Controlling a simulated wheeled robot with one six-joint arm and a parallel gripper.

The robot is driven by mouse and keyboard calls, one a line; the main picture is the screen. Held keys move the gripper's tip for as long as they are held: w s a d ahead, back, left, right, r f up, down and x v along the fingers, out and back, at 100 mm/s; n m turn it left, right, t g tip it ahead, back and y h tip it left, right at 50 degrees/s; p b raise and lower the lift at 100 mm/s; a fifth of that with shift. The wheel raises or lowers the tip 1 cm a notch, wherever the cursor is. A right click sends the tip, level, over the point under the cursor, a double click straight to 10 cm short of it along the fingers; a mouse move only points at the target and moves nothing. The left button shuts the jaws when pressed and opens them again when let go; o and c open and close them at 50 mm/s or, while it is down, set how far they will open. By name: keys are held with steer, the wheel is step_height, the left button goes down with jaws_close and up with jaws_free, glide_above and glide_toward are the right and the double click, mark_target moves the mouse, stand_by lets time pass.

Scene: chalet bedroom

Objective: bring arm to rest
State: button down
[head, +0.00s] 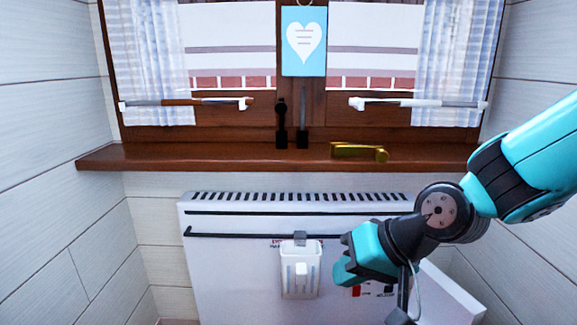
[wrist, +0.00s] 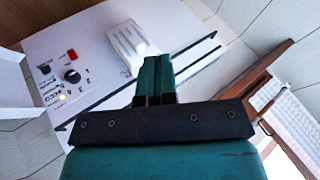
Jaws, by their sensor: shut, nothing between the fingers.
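My gripper (wrist: 155,78) is shut and empty in the wrist view, with its two teal fingers together. In the head view my teal and black arm comes in from the right, and the gripper (head: 345,268) is in front of the white heater (head: 225,265). It is just right of a white holder (head: 300,270) on the heater's front. I cannot tell whether the gripper touches the heater. In the wrist view the holder (wrist: 128,42) lies just beyond the fingertips.
A wooden window sill (head: 220,157) runs above the heater. A brass handle (head: 360,152) lies on it at the right. A blue card with a heart (head: 303,58) hangs on the window frame. The wrist view shows the heater's knob (wrist: 72,76). Panelled walls (head: 50,130) close both sides.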

steer(key=s+d+r+n+g+h, duration=0.1)
steer(key=s+d+r+n+g, duration=0.15)
steer(key=s, duration=0.55)
steer(key=s+d+r+n+g+h, duration=0.1)
steer(key=s+d+r+n+h, duration=0.15)
steer(key=s, duration=0.45)
step_height(320, 180, up, 38)
steer(key=p, duration=3.8)
steer(key=shift+s+d+r+y+p, duration=0.25)
steer(key=shift+s+d+y+p, duration=0.1)
steer(key=shift+d, duration=0.1)
